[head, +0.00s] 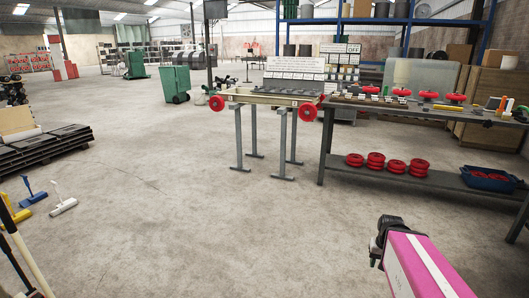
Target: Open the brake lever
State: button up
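I cannot make out a brake lever for certain. A pale frame (272,97) with red wheels (217,103) at its corners rests on grey trestle legs (239,137) in the middle of the head view. Another red wheel (308,112) shows at its near right corner. My pink arm (425,265) enters at the bottom right, with a black end piece (387,232) well short of the frame and the workbench. Gripper fingers cannot be made out, so I cannot tell whether my gripper is open or shut.
A workbench (340,142) at the right carries red wheels and tools, with more red wheels (376,161) and a blue crate (487,178) on its lower shelf. Brooms (64,207) and dark stacked slabs (45,148) stand left. A green bin (174,82) stands behind. The middle floor is clear.

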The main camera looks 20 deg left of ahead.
aim_at(6, 249)
jog(key=i+u, duration=0.85)
jog(key=i+l+u, duration=0.25)
jog(key=u, duration=0.2)
jog(key=i+u, duration=0.25)
jog(key=u, duration=0.25)
jog(key=i+l+u, duration=0.1)
jog(key=u, duration=0.4)
jog(key=i+l+u, duration=0.25)
jog(key=u, duration=0.25)
jog(key=i+l+u, duration=0.15)
jog(key=u, duration=0.35)
jog(key=i+l+u, duration=0.4)
jog(key=l, duration=0.15)
jog(key=l+u, duration=0.15)
jog(key=i+l+u, duration=0.2)
jog(key=i+l, duration=0.45)
jog(key=i, duration=0.15)
